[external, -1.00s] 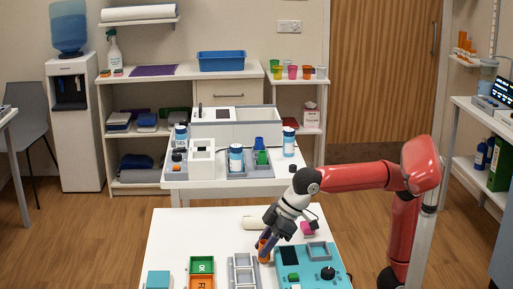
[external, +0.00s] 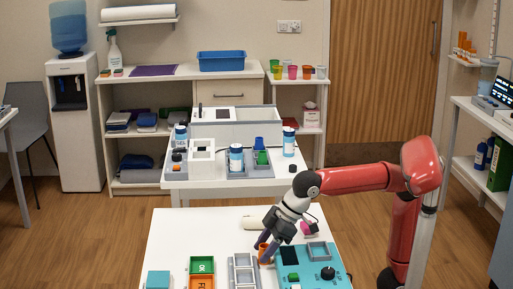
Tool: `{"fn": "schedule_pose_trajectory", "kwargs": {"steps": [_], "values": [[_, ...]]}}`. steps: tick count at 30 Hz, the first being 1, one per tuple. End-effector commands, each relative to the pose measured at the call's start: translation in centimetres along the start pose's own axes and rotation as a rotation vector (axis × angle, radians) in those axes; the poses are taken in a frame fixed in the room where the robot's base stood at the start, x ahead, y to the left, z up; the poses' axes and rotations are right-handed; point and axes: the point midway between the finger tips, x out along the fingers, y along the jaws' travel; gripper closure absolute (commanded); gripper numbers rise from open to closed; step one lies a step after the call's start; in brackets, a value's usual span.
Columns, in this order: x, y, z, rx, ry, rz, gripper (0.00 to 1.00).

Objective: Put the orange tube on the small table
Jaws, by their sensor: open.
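The orange tube (external: 265,255) is on the white front table (external: 185,232), between a grey rack (external: 242,268) and a teal board (external: 318,264). It looks upright. My gripper (external: 265,248) reaches down to it from the upper right, with its dark fingers open and apart on either side of the tube's upper part. The fingers hide some of the tube, and I cannot tell whether they touch it. A second white table (external: 225,187) stands behind the front one. The frames do not show which of the two is the small table.
A green box (external: 201,264) with an orange one in front and a teal block (external: 158,280) are at the front left. The back left of the front table is clear.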

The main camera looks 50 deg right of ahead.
Motion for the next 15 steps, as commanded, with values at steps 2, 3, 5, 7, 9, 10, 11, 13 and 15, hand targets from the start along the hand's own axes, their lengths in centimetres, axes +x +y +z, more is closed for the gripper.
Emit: {"fn": "schedule_pose_trajectory", "kwargs": {"steps": [2, 3, 5, 7, 9, 10, 11, 13, 15], "values": [[-1.0, 0.0, -0.1, 0.001, 0.003, 0.000, 0.51], [-1.6, 0.0, -0.2, 0.001, 0.004, 0.000, 0.51], [-2.8, 0.0, -0.2, 0.001, 0.003, 0.000, 0.51], [-4.4, 0.0, -0.2, 0.001, 0.005, 0.000, 0.51], [-6.0, 0.0, -0.2, 0.000, 0.005, 0.001, 0.51], [-6.6, 0.0, -0.2, 0.000, 0.005, 0.001, 0.51], [-7.3, 0.1, -0.2, 0.001, 0.005, 0.001, 0.51], [-8.7, 0.0, -0.2, 0.000, 0.004, 0.001, 0.51], [-9.8, 0.0, -0.1, 0.000, 0.003, 0.000, 0.51]]}}
